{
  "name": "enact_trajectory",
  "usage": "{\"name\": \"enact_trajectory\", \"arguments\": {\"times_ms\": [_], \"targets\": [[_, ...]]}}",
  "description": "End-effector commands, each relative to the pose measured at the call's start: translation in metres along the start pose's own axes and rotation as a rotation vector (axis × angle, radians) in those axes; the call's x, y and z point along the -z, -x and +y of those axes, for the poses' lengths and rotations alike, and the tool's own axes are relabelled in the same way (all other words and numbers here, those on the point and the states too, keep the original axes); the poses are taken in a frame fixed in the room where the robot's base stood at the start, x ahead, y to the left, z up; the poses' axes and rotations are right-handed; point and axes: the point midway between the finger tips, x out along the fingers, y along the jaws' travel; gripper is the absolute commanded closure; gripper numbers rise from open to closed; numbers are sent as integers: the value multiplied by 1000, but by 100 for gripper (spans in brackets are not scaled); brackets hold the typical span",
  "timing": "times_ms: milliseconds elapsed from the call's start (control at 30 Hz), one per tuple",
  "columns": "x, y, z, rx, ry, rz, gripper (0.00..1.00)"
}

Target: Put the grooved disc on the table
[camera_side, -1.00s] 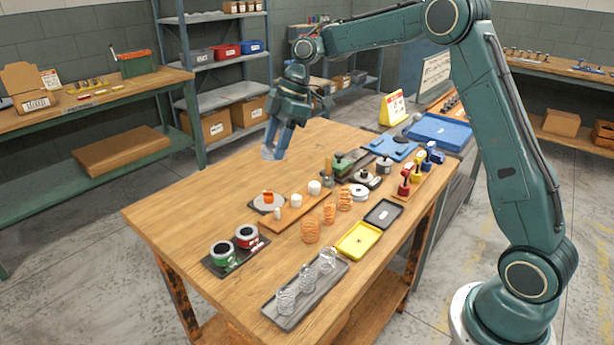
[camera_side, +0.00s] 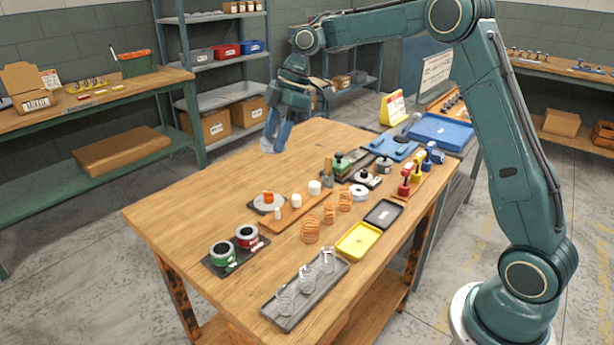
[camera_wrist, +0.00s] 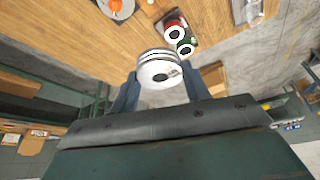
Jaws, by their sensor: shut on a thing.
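My gripper (camera_side: 276,137) is at the far left edge of the wooden table (camera_side: 185,205), low over the tabletop. It is shut on the grooved disc, a pale silvery disc (camera_side: 267,145) that shows between the fingertips. In the wrist view the disc (camera_wrist: 158,72) sits between the two blue fingers, with its round face and dark centre hole visible and grooves along its rim. I cannot tell whether the disc touches the tabletop. Parts of the disc's sides are hidden by the fingers.
The tabletop nearest my gripper is bare wood. A shelf stands behind.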

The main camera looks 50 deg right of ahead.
Motion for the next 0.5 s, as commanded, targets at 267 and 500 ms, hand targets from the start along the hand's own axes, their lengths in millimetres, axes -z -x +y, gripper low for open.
{"name": "enact_trajectory", "arguments": {"times_ms": [267,500], "targets": [[11,-2,-26,2,1,7,88],[20,-9,-65,4,1,9,88]]}}
